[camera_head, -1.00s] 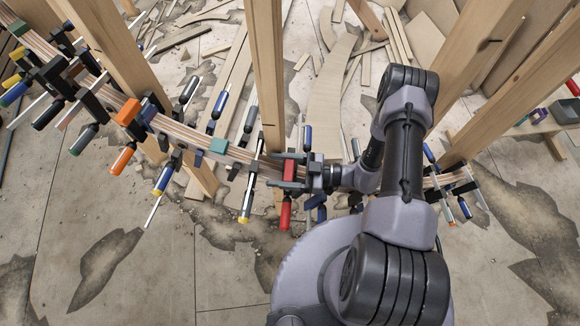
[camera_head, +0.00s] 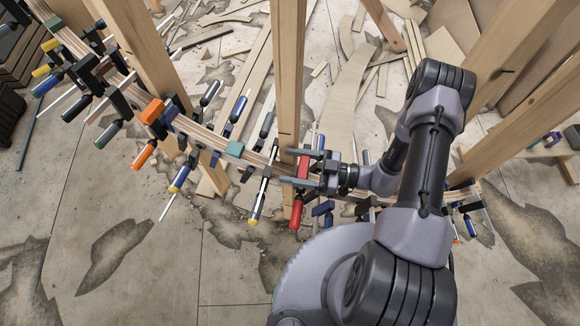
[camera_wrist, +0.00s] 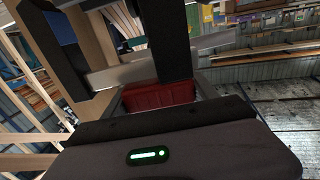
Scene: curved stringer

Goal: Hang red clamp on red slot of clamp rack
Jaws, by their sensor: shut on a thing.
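The red clamp (camera_head: 296,212) is at the middle of the head view, its red handle pointing down. My gripper (camera_head: 302,166) is shut on its red upper part, which also shows as a red block (camera_wrist: 158,96) in the wrist view. The clamp overlaps the curved wooden stringer (camera_head: 205,134) in the picture; I cannot tell whether it still touches it. No clamp rack or red slot can be made out in either view.
Several other clamps sit along the stringer, including an orange one (camera_head: 152,110) and a yellow-tipped one (camera_head: 257,204) close left of my gripper. An upright wooden post (camera_head: 287,75) stands just behind. A low bench (camera_head: 545,148) is at the far right. The floor at front left is open.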

